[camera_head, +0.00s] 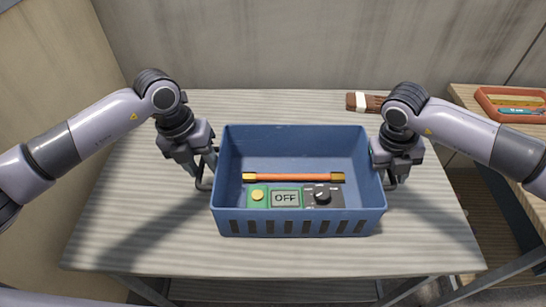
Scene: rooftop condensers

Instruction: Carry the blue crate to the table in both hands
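The blue crate (300,228) is upright over the middle of the grey table (300,258). I cannot tell whether its base touches the tabletop. Inside it are a copper-coloured rod with brass ends (294,177) and a green and black panel reading OFF (285,198). My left gripper (206,172) is at the crate's left side, shut on the dark loop handle there. My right gripper (388,175) is at the right side, shut on the matching handle. The fingertips are partly hidden by the gripper bodies and crate walls.
A brown and white brush-like object (366,102) lies at the table's back right. At the right, a wooden table (462,97) holds an orange tray (492,112) with several items. Walls stand behind and at left. The tabletop is clear in front of and beside the crate.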

